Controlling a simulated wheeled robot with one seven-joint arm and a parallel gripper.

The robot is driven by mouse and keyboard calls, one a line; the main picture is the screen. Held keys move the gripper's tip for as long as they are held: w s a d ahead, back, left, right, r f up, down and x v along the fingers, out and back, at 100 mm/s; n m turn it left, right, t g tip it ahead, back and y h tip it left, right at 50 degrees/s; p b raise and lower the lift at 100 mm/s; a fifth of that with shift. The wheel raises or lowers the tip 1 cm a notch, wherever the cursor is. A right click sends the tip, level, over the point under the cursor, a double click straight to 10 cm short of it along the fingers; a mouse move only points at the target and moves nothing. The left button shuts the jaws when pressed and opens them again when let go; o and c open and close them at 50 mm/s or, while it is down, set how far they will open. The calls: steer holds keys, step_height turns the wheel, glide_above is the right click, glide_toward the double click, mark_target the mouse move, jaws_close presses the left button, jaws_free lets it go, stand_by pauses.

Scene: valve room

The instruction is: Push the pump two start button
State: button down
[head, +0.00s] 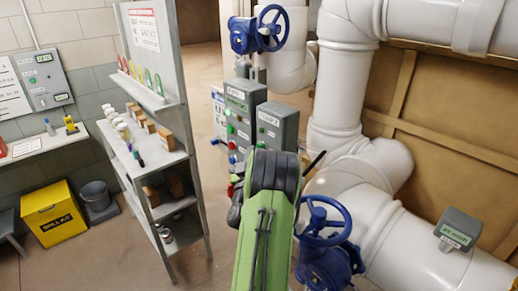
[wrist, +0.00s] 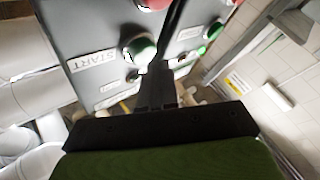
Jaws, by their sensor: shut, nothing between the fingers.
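In the wrist view a grey control panel (wrist: 85,25) fills the top, with a green button (wrist: 138,48) in a pale collar beside a white START label (wrist: 94,60). My gripper (wrist: 158,80) is shut and empty, its dark fingers pointing at the panel with the tips close to the green button's lower edge. I cannot tell whether they touch it. In the head view two grey control boxes stand side by side, a left one (head: 241,100) and a right one (head: 277,122). Their pump numbers are not readable. My arm hides the gripper and part of the right box there.
A red button (wrist: 152,4) sits above the green one, and smaller lit green parts (wrist: 201,50) lie to the right. A blue handwheel (head: 323,220) and white pipes (head: 345,85) stand right of my arm. A grey shelf (head: 150,120) stands left.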

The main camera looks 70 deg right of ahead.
steer(key=shift+s+d, duration=0.3)
steer(key=shift+d, duration=0.25)
stand_by(0.6)
stand_by(0.4)
steer(key=shift+w+a+p, duration=0.4)
steer(key=shift+a, duration=0.35)
steer(key=shift+w+a+p, duration=0.3)
steer(key=shift+w+a, duration=0.1)
steer(key=shift+a, duration=0.35)
steer(key=shift+w+a+p, duration=0.3)
steer(key=shift+w+a, duration=0.05)
steer(key=shift+a, duration=0.4)
steer(key=shift+w+a+p, duration=0.3)
steer(key=shift+w+a, duration=0.1)
steer(key=shift+a, duration=0.35)
